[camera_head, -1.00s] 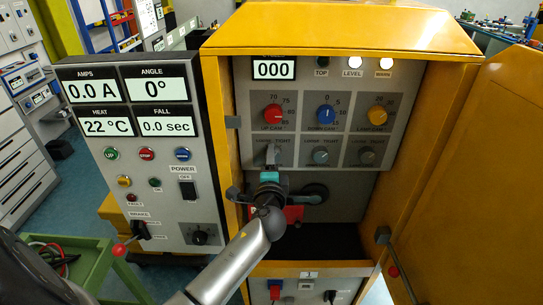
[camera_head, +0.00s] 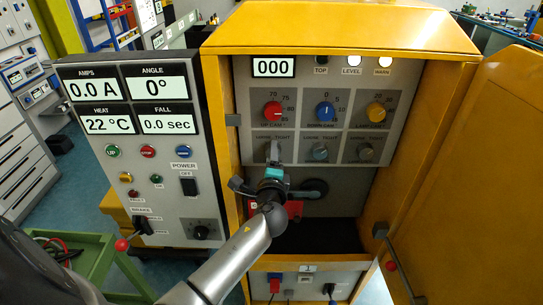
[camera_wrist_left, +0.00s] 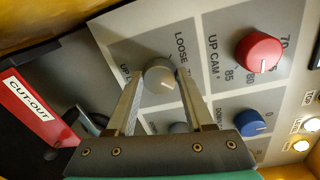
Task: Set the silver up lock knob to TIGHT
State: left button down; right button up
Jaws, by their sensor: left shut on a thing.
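The silver up lock knob (camera_wrist_left: 160,77) is below the red UP CAM knob in the head view, on the left of the lock row, mostly covered by my fingers there. In the left wrist view it sits between the fingertips, its pointer line facing the LOOSE lettering side; its exact setting is hard to read. My left gripper (camera_head: 273,153) is shut on this knob, with one finger on each side, and it shows in the left wrist view too (camera_wrist_left: 160,92). The LOOSE TIGHT label is partly hidden by the fingers. My right gripper is not in view.
The red UP CAM knob (camera_head: 273,112) is just above, and the blue knob (camera_head: 325,112) is to its right. Two more grey lock knobs (camera_head: 320,151) (camera_head: 366,152) are beside it. A red CUT-OUT piece (camera_wrist_left: 36,110) is near the gripper. The yellow door (camera_head: 455,170) stands open at right.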

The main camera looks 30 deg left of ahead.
pick_arm(q)
jog(key=shift+c, duration=1.4)
grip_release()
jog(key=b+v, duration=0.1)
jog(key=v, duration=1.4)
jog(key=shift+s, duration=0.15)
jog(key=shift+f, duration=0.1)
